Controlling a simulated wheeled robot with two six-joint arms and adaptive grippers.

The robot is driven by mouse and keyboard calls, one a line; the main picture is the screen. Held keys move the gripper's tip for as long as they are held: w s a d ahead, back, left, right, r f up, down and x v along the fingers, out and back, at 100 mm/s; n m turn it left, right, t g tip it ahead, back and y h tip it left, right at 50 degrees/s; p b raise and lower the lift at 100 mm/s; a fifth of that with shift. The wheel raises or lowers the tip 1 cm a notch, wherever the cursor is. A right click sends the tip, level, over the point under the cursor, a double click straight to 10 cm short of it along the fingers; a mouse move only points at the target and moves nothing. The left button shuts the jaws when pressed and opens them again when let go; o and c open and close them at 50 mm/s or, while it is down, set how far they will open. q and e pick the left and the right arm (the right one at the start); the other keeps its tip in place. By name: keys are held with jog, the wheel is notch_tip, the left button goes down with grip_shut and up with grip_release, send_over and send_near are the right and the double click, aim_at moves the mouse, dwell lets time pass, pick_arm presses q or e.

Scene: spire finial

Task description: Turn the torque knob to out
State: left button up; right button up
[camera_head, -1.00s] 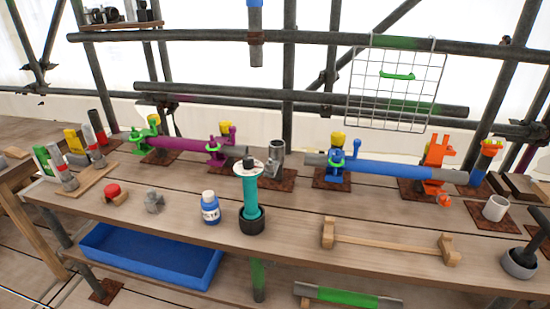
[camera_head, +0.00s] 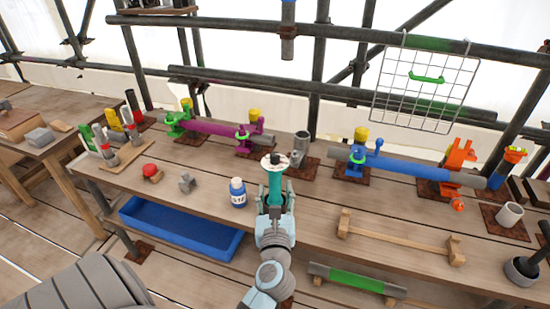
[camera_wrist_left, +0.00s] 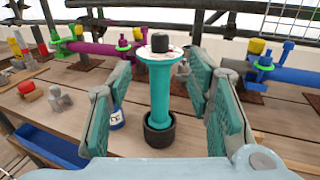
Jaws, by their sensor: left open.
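The teal torque tool (camera_head: 275,187) stands upright on the bench, with a white dial disc (camera_head: 266,163) and a dark knob (camera_head: 274,159) on top. The left wrist view shows its teal column (camera_wrist_left: 159,98), white disc (camera_wrist_left: 146,54), black knob (camera_wrist_left: 160,42) and black round base (camera_wrist_left: 159,136). My left gripper (camera_head: 275,203) is open in front of the column, one finger to each side in the picture. I cannot tell whether the column is between the pads or just beyond them. No gap to the knob is closed by the fingers. The dial markings are too small to read. My right gripper is not in view.
A blue-labelled bottle (camera_head: 238,193) stands close left of the tool. A grey cup (camera_head: 300,150) is behind it, and a wooden bar rest (camera_head: 392,237) lies to the right. Clamped purple (camera_head: 212,127) and blue (camera_head: 402,167) pipes run along the back.

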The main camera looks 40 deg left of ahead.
aim_at(275, 159)
pick_arm(q)
jog(key=x, duration=1.3)
jog(key=shift+w+a, duration=0.25)
jog(key=shift+a, duration=0.05)
jog(key=shift+c, duration=0.5)
grip_shut()
